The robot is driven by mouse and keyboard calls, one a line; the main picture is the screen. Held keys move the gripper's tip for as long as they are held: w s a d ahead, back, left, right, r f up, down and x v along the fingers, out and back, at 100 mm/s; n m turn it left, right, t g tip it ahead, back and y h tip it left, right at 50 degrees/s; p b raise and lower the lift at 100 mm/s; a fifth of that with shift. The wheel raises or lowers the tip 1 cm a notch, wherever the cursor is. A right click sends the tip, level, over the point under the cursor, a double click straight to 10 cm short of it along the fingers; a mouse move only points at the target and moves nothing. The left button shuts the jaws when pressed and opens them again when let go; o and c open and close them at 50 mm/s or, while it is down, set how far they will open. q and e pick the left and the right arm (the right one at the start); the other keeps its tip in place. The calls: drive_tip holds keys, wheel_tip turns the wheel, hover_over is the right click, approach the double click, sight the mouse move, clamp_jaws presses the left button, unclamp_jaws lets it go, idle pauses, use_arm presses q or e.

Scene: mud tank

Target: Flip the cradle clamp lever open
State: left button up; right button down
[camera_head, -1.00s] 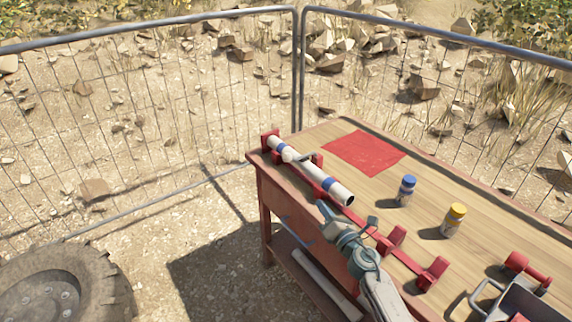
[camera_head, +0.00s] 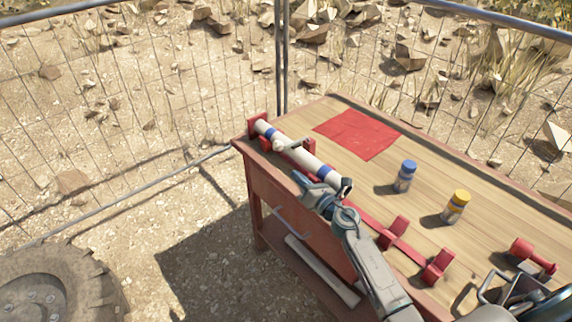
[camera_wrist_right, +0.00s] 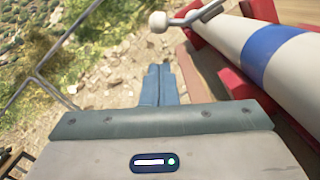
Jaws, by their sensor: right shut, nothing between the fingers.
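A white tube (camera_head: 322,170) with blue bands lies in a red cradle (camera_head: 257,124) along the workbench's near-left edge. The grey clamp lever (camera_head: 293,145) lies across the tube's upper half. In the right wrist view the lever (camera_wrist_right: 196,14) ends in a pale round knob, beyond and to the right of my fingertips. My right gripper (camera_head: 303,180) is shut and empty, beside the tube on its near side, apart from the lever. Its closed fingers show in the right wrist view (camera_wrist_right: 159,82). My left gripper is not in view.
A red mat (camera_head: 357,134), a blue-capped bottle (camera_head: 404,177) and a yellow-capped bottle (camera_head: 455,207) are on the wooden bench top. An empty red cradle (camera_head: 394,232) stands nearer. A drawer handle (camera_head: 291,222) is on the bench front. A wire fence runs behind.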

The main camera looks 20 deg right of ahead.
drive_tip(key=x, duration=0.8)
drive_tip(key=shift+w+a, duration=0.1)
drive_tip(key=shift+w, duration=0.1)
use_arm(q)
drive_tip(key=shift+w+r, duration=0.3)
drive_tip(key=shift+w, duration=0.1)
use_arm(e)
drive_tip(key=shift+w+a, duration=0.2)
drive_tip(key=shift+w, duration=0.4)
use_arm(q)
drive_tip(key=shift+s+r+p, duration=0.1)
drive_tip(key=shift+p, duration=0.2)
use_arm(e)
drive_tip(key=shift+r, duration=0.1)
